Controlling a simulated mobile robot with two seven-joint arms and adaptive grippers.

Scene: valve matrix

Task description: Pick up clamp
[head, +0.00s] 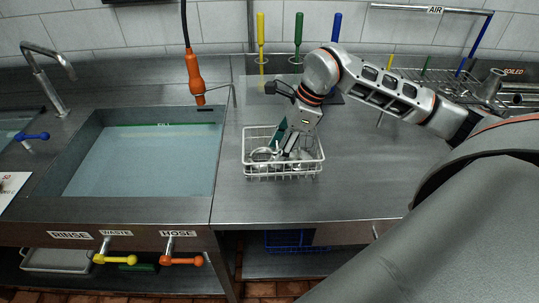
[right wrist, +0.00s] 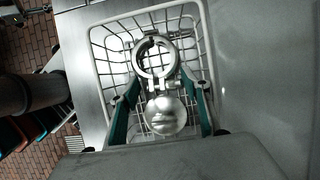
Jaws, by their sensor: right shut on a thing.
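A white wire basket (head: 283,172) stands on the steel counter right of the sink basin, with shiny metal parts inside. The clamp (right wrist: 138,60), an open metal ring with a bolted joint, shows in the right wrist view inside the basket (right wrist: 101,70). A rounded shiny metal piece (right wrist: 165,116) lies nearer the camera, just below the ring. My right gripper (head: 279,150) reaches down into the basket. The clamp is still within the basket walls. My left gripper is not in view.
The water-filled basin (head: 140,160) lies left of the basket, with an orange hose handle (head: 195,75) hanging above its right edge. Yellow, green and blue upright handles stand behind the basket. A rack (head: 440,80) is at the back right. The counter in front of the basket is clear.

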